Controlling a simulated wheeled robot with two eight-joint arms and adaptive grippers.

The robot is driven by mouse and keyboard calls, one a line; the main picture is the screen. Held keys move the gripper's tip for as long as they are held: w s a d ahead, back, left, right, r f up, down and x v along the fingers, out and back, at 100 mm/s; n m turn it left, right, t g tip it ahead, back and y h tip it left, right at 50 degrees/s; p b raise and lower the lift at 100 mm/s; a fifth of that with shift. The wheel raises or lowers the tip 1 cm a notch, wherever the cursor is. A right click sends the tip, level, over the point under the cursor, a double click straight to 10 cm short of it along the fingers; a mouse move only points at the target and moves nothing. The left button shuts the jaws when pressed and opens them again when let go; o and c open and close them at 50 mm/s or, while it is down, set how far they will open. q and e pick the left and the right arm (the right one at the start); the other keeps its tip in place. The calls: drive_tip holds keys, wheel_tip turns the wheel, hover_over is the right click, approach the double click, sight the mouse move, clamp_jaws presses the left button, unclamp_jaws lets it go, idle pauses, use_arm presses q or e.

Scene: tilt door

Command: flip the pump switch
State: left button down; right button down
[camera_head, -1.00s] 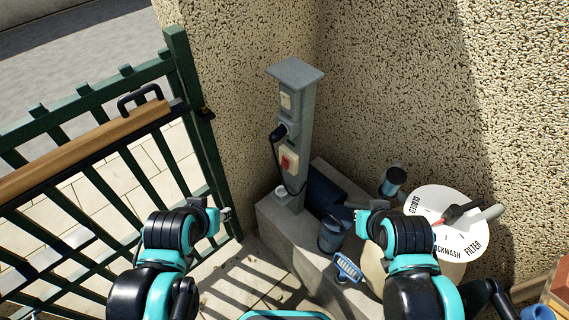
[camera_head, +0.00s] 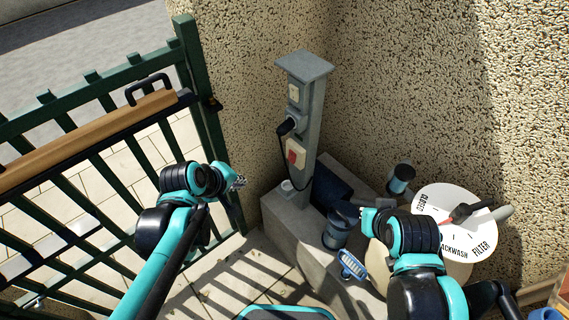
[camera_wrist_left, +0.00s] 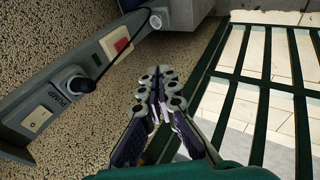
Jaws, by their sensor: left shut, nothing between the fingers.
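A grey post (camera_head: 306,130) stands upright near the wall corner. It carries a red switch on a cream box (camera_head: 296,154), a black plug with cable (camera_head: 287,127) and a small cream switch plate (camera_head: 294,93). In the left wrist view the word PUMP is printed between the plug (camera_wrist_left: 76,82) and the cream plate (camera_wrist_left: 37,118); the red switch (camera_wrist_left: 121,44) is further along. My left gripper (camera_head: 239,182) is shut and empty, left of the post and apart from it. It also shows in the left wrist view (camera_wrist_left: 159,84). My right gripper (camera_head: 364,212) is right of the post; its fingers are unclear.
A green gate (camera_head: 203,110) with a wooden rail stands on the left. A concrete plinth (camera_head: 290,225) is under the post, with pump parts, a blue brush (camera_head: 351,265) and a white filter dial (camera_head: 440,235) near my right arm. Pebbled walls close the back.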

sight(292, 157)
use_arm(q)
drive_tip(key=w+d+f+n+t+h+b, duration=0.1)
drive_tip(key=w+f+n+h, duration=0.4)
drive_tip(key=w+f+n, duration=0.6)
drive_tip(key=w+d+n, duration=0.1)
drive_tip(key=w+n, duration=0.1)
drive_tip(key=n, duration=0.4)
drive_tip(key=shift+f+b, duration=0.3)
drive_tip(key=shift+b, duration=0.1)
drive_tip(key=shift+d, duration=0.1)
drive_tip(key=d+r+b+x, duration=0.1)
drive_tip(key=b+x, duration=0.3)
drive_tip(key=x, duration=0.9)
drive_tip(key=shift+w+r, duration=0.25)
drive_tip(key=shift+w, duration=0.2)
drive_tip(key=shift+d, duration=0.15)
